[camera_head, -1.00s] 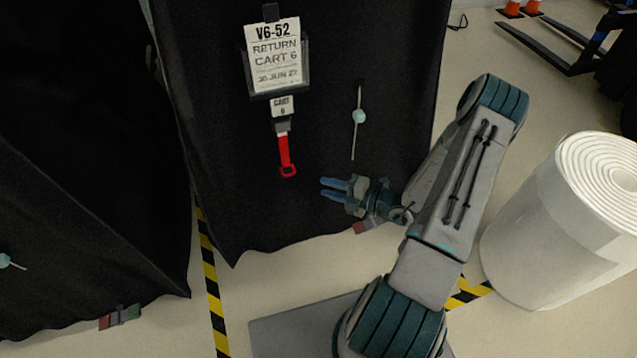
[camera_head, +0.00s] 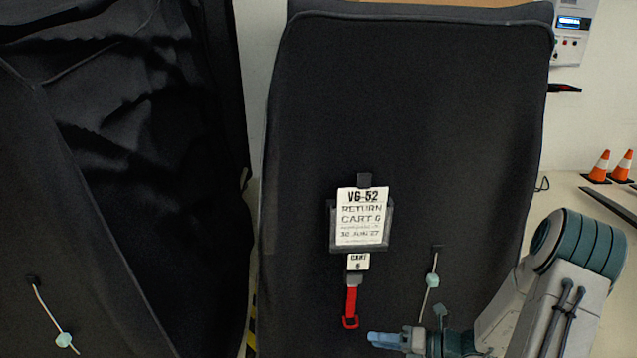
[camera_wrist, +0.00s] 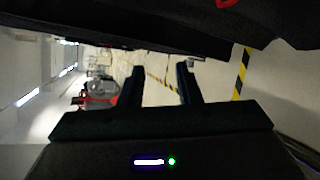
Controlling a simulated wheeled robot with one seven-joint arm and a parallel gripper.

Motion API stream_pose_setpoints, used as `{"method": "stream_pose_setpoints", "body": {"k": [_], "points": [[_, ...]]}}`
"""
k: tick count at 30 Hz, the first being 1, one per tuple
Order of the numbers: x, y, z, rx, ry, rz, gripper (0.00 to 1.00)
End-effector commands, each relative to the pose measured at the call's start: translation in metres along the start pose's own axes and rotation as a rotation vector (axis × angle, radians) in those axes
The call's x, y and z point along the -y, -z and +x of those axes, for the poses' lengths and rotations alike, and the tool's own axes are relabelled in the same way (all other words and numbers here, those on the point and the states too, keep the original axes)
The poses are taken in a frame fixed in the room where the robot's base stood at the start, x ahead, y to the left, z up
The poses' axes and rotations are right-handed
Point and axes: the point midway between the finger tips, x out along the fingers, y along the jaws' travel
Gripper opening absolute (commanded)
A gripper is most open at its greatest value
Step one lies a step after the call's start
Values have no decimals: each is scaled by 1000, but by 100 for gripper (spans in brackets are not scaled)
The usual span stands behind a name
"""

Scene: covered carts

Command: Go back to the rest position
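My gripper (camera_head: 385,340) is at the bottom of the head view, in front of the lower part of a black-covered cart (camera_head: 400,110). Its blue fingers point left, below and right of a red pull strap (camera_head: 351,305). In the wrist view, the two dark fingers of my gripper (camera_wrist: 160,82) stand apart with only floor and background between them. It is open and empty. The cart's lower edge is out of the head view.
A second black-covered cart (camera_head: 100,190) stands at the left. A cord with a pale blue toggle (camera_head: 432,281) hangs right of the strap. Orange cones (camera_head: 600,165) and a wall-mounted box (camera_head: 573,30) are at the right. Yellow-black floor tape (camera_wrist: 241,75) shows in the wrist view.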

Motion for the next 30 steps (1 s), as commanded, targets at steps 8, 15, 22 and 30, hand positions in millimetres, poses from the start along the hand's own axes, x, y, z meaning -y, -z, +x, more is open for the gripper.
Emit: {"method": "stream_pose_setpoints", "body": {"k": [8,15,22,30], "points": [[-102,11,-11,-372,28,-623,31],[-170,24,-32,-687,-4,-1150,31],[-228,32,-61,-990,-74,-1640,31],[-290,30,-101,-1362,-198,-2179,31]]}}
